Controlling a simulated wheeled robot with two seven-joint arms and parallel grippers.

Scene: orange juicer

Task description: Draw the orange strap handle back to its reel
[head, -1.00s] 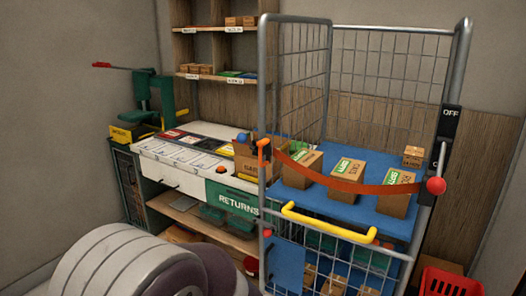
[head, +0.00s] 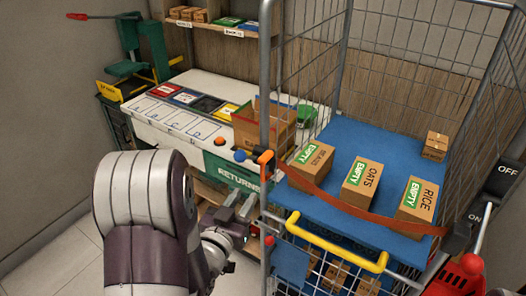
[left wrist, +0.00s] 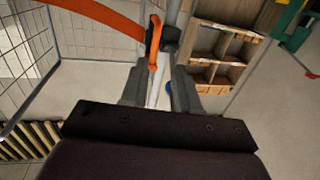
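The orange strap handle (head: 264,158) is at the left front post of the wire cage trolley. Its red-orange strap (head: 345,205) runs across the trolley's open front to the right post, sagging slightly. In the left wrist view the orange handle (left wrist: 154,45) is just beyond the fingertips, beside a dark bracket (left wrist: 170,40) on the post. My left gripper (head: 239,199) is open and empty, below and left of the handle, apart from it. It also shows in the left wrist view (left wrist: 157,78). I cannot clearly make out the reel. My right gripper is not in view.
A yellow bar (head: 336,243) crosses the trolley front below the strap. Several cartons stand on the blue shelf (head: 345,142). A white-topped returns bench (head: 165,118) stands at the left. A red-handled lever (head: 484,225) is on the right post, above a red basket (head: 452,284).

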